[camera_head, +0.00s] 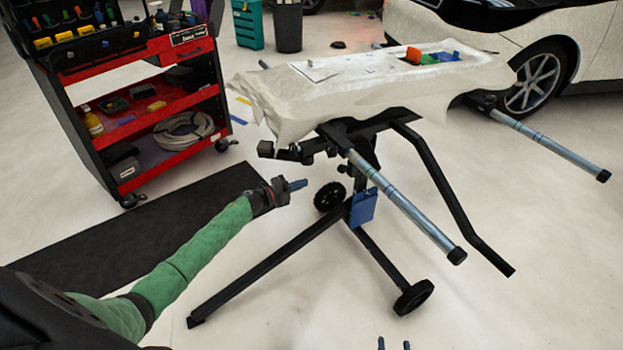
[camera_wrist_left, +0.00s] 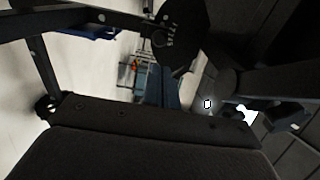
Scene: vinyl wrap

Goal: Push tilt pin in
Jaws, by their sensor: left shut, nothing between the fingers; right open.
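The stand (camera_head: 362,150) has a black frame and carries a white-wrapped bumper-like part (camera_head: 350,95) on top. I cannot pick out the tilt pin with certainty. In the left wrist view a dark rounded plate (camera_wrist_left: 182,38) with small white markings is close ahead of the fingers. My left gripper (camera_head: 302,184) is shut and empty, pointing right, left of the stand's column and below the wrapped part. Its blue-grey fingers also show in the left wrist view (camera_wrist_left: 163,86). The fingertips overlap dark parts there; contact cannot be told. My right gripper (camera_head: 394,343) shows only two separated fingertips at the bottom edge.
Padded grey support bars (camera_head: 405,205) and a bent black bar (camera_head: 440,185) stick out toward the front right. A blue piece (camera_head: 363,206) hangs on the column. Wheeled legs (camera_head: 270,260) spread below. A red tool cart (camera_head: 150,100) stands left, a car (camera_head: 570,50) behind right.

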